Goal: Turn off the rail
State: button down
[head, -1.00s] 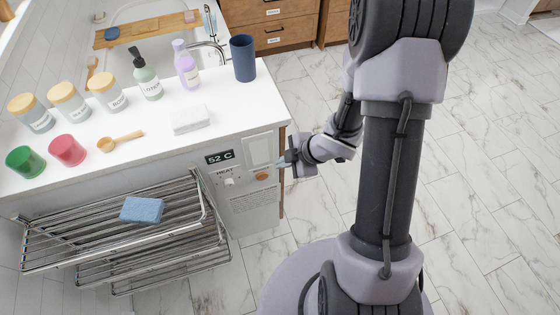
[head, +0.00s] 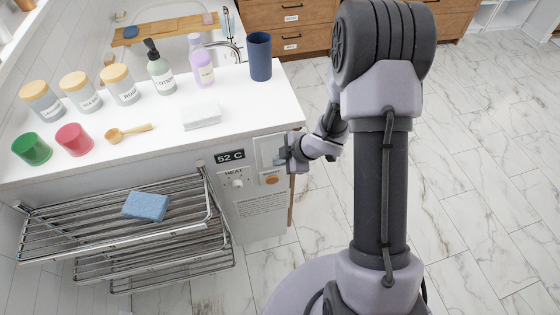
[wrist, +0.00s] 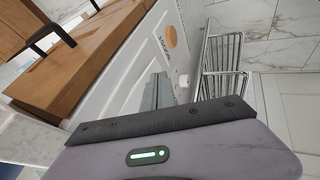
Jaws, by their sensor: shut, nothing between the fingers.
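The chrome towel rail (head: 120,222) is on the front of the white counter at the left, and it also shows in the wrist view (wrist: 222,62). Beside it is a white control panel (head: 262,208) with a lit display (head: 230,157) reading 52 C. Below the display is a white knob (head: 237,182) marked HEAT. To its right is an orange round button (head: 271,180), also in the wrist view (wrist: 171,37). A white plate (head: 265,152) sits above the button. My gripper (head: 281,159) is shut and empty, close in front of the plate's right part. I cannot tell if it touches.
The counter top (head: 170,145) holds jars, bottles, cups, a wooden scoop and a white soap bar or cloth (head: 202,115). Wooden drawers (head: 288,30) stand behind. The marble floor at the right is clear.

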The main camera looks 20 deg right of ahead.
jog(key=shift+w+f, duration=0.1)
jog(key=shift+w, duration=0.15)
jog(key=shift+p, duration=0.4)
jog(key=shift+r+p, duration=0.7)
jog(key=shift+r, duration=0.1)
jog(key=shift+f, duration=0.1)
